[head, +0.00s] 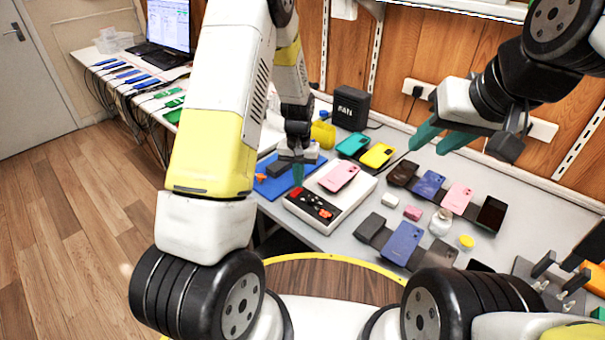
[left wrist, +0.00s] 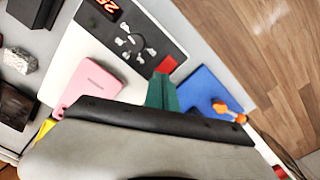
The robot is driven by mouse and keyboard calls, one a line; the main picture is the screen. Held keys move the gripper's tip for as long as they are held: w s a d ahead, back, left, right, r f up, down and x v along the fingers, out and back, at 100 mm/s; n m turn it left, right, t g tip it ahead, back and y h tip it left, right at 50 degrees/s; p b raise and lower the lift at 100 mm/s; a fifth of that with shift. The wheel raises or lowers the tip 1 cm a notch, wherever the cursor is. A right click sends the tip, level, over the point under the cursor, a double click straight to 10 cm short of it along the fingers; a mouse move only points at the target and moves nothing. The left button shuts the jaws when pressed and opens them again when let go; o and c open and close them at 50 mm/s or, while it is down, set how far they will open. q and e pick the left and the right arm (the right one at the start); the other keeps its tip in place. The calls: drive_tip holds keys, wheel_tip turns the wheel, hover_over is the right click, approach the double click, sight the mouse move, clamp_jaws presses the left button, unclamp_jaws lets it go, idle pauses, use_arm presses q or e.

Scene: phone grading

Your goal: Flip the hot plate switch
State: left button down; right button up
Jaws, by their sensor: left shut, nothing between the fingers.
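The hot plate (head: 355,197) is a white box with a black control panel and a pink phone (head: 338,177) on its top. Its red switch (head: 296,191) is at the panel's left end; in the left wrist view the switch (left wrist: 167,64) lies just beyond my green fingertips. A lit red display (left wrist: 108,6) is at the panel's other end. My left gripper (head: 298,180) is shut and empty, pointing down close to the switch; I cannot tell whether it touches. My right gripper (head: 440,136) is open and empty, raised at the right.
A blue mat (head: 275,183) with an orange-handled tool (left wrist: 228,112) lies left of the hot plate. A black box marked FAN (head: 351,108) stands behind.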

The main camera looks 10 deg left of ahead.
use_arm(q)
drive_tip(key=shift+f, duration=0.85)
idle(0.7)
drive_tip(key=shift+r, duration=3.5)
wheel_tip(320, 180, up, 11)
drive_tip(key=t+h, duration=0.1)
hover_over(299, 190)
drive_tip(key=s, duration=0.3)
drive_tip(key=s+a+r+t, duration=0.2)
drive_tip(key=s+r, duration=0.4)
drive_tip(key=r, duration=0.2)
drive_tip(key=s+r+t, duration=0.1)
drive_tip(key=s+r, duration=0.3)
drive_tip(key=s, duration=0.3)
drive_tip(key=s+r+t+h, duration=0.1)
drive_tip(key=s+r, duration=0.3)
drive_tip(key=s, duration=0.4)
drive_tip(key=shift+a+t, duration=0.35)
drive_tip(key=shift+t, duration=0.25)
